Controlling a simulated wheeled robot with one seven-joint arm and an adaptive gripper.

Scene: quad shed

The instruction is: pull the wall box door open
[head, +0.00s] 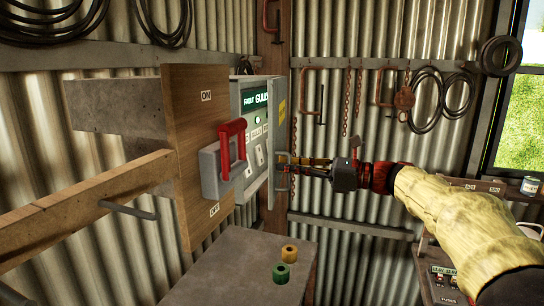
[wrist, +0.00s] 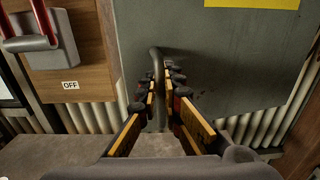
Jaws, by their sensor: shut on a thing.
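The grey wall box (head: 249,150) is on the left wall, with green lettered signs and small switches on the side facing me in the head view. Its door (head: 282,125) shows at a steep slant there. In the wrist view the door (wrist: 215,70) is a flat grey face with a yellow label at the top. I cannot tell how far it stands open. My gripper (head: 287,164) is at the door's lower part, shut on the upright grey bar handle (wrist: 158,112). In the wrist view the fingers (wrist: 161,88) lie on both sides of the bar and partly hide it.
A wooden board (head: 193,130) with a red-handled switch (head: 234,145) stands left of the box. A grey cabinet top (head: 240,270) below carries a green roll (head: 280,273) and a yellow roll (head: 289,254). A bench (head: 445,270) is at right. Clamps and chains hang behind my arm.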

